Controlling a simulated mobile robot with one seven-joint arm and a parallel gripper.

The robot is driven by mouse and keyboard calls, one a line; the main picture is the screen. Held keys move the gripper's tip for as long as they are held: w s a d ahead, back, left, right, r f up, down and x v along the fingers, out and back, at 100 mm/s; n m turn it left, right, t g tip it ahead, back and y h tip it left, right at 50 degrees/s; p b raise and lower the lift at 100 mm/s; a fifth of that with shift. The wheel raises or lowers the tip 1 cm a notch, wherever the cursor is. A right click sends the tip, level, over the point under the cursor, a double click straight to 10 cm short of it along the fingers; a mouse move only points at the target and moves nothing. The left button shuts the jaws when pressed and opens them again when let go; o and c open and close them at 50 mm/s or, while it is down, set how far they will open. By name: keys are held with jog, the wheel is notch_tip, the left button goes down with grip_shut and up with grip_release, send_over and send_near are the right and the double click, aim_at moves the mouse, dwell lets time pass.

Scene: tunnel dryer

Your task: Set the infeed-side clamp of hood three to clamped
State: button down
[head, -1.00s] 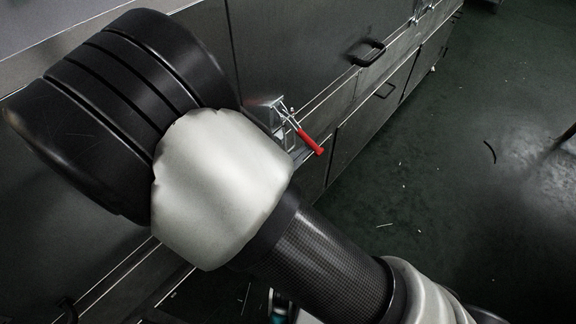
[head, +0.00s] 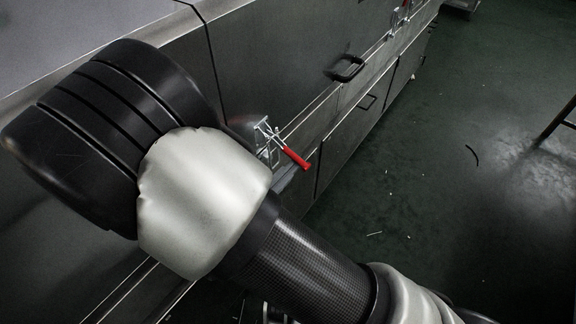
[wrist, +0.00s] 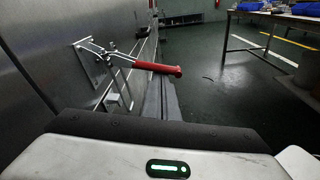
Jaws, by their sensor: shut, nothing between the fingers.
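A toggle clamp (head: 267,140) with a red-gripped handle (head: 296,158) is mounted on the steel side panel in the head view. Its handle sticks out from the panel, sloping down to the right. In the wrist view, the clamp's metal plate (wrist: 92,62) is on the wall at left and the red handle (wrist: 157,67) reaches out nearly level to the right. My gripper (wrist: 161,92) is shut and empty; its grey fingers point forward, appearing under the handle. I cannot tell whether they touch it. In the head view my arm hides most of the gripper.
A black pull handle (head: 346,69) sits on the panel farther along, with another red-handled clamp (head: 404,6) beyond. A table (wrist: 283,22) with blue bins stands at far right. The green floor (head: 420,190) beside the dryer is mostly clear, with small scraps.

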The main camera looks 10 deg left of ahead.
jog(key=r+n+p, duration=0.1)
jog(key=p, duration=0.1)
jog(key=r+n+h+p, duration=0.1)
jog(key=r+n+p, duration=0.1)
jog(key=p, duration=0.1)
jog(key=d+r+n+p, duration=0.1)
jog(key=r+n+p, duration=0.1)
jog(key=p, duration=0.1)
jog(key=shift+s+r+g, duration=0.2)
jog(key=shift+r+g, duration=0.05)
jog(key=shift+g, duration=0.05)
notch_tip(320, 180, up, 5)
jog(key=n+p, duration=0.2)
jog(key=p, duration=0.3)
send_over(294, 157)
jog(key=s+a, duration=0.2)
jog(key=shift+w+d+h, duration=0.15)
jog(key=shift+d+h, duration=0.05)
jog(key=shift+h, duration=0.1)
jog(key=shift+r, duration=0.1)
